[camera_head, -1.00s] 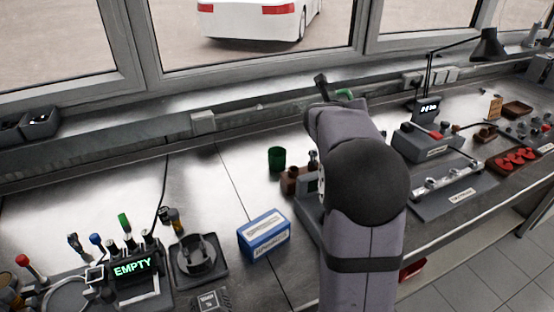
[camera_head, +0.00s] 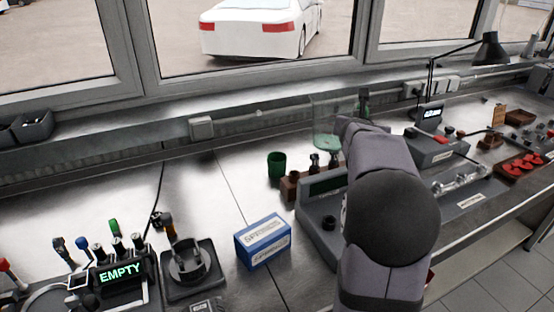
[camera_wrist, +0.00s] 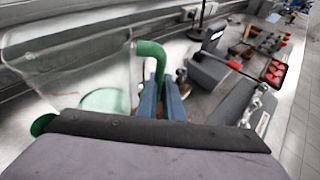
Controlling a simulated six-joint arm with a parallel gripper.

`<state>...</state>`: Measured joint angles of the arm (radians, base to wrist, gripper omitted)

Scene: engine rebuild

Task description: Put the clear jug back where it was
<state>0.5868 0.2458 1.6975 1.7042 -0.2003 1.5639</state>
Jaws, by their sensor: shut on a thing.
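The clear jug (camera_head: 325,112) shows at the back of the bench, left of my arm's end. Its walls are see-through and green shows at its bottom. In the wrist view the jug (camera_wrist: 75,65) fills the left side, with its green handle (camera_wrist: 150,50) toward my gripper. My gripper (camera_wrist: 162,88) has its blue fingers closed on that handle. In the head view my arm hides most of the grip. I cannot tell for sure how far the jug's bottom is from the bench.
A green cup (camera_head: 277,164) and a brown holder (camera_head: 291,186) stand left of a grey device (camera_head: 318,225). A blue box (camera_head: 263,241) lies nearer. A desk lamp (camera_head: 488,48) and a grey unit with a display (camera_head: 430,115) are to the right. Bare bench lies left of the cup.

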